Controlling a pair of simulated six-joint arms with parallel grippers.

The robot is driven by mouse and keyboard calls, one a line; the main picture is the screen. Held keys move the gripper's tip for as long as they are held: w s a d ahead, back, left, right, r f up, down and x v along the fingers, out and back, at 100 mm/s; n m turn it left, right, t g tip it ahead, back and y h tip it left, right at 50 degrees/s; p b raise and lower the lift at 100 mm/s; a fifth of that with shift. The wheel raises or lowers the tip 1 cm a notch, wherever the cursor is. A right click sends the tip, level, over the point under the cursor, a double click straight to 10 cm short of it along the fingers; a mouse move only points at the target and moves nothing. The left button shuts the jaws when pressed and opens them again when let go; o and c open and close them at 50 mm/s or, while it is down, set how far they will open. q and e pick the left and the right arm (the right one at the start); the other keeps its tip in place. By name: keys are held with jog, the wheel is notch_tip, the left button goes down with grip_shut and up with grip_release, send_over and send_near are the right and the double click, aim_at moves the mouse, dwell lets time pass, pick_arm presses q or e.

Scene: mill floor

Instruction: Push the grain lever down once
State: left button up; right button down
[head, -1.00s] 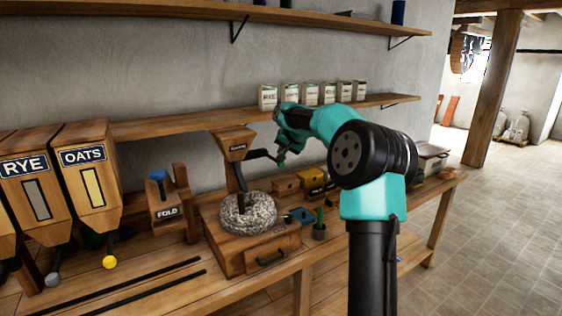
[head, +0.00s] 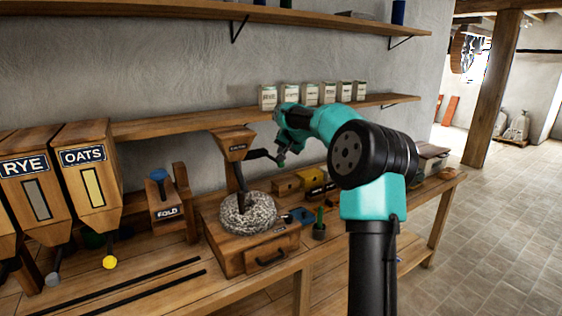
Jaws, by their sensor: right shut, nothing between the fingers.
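A wooden hopper (head: 234,144) with a small dark label stands above the round millstone (head: 248,213) in the head view. A black lever (head: 262,153) sticks out from the hopper's right side, with a small green end (head: 281,163). My right gripper (head: 282,152) points down at that end, shut and empty. Its fingertips are very close to the lever end; I cannot tell whether they touch. The fingers are small and partly merge with the lever. My left gripper is not in view.
Rye and oats bins (head: 88,180) stand at the left. A box marked FOLD (head: 166,205) stands between them and the mill. Small wooden boxes (head: 285,186) and a potted plant (head: 319,226) are right of the millstone. A shelf (head: 170,126) with several labelled packets runs behind.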

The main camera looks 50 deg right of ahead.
aim_at(283, 163)
jog(key=shift+f, duration=0.2)
jog(key=shift+f, duration=0.2)
jog(key=shift+f, duration=2.4)
dwell(3.2)
jog(key=shift+r, duration=0.15)
dwell(0.4)
jog(key=shift+r, duration=2.7)
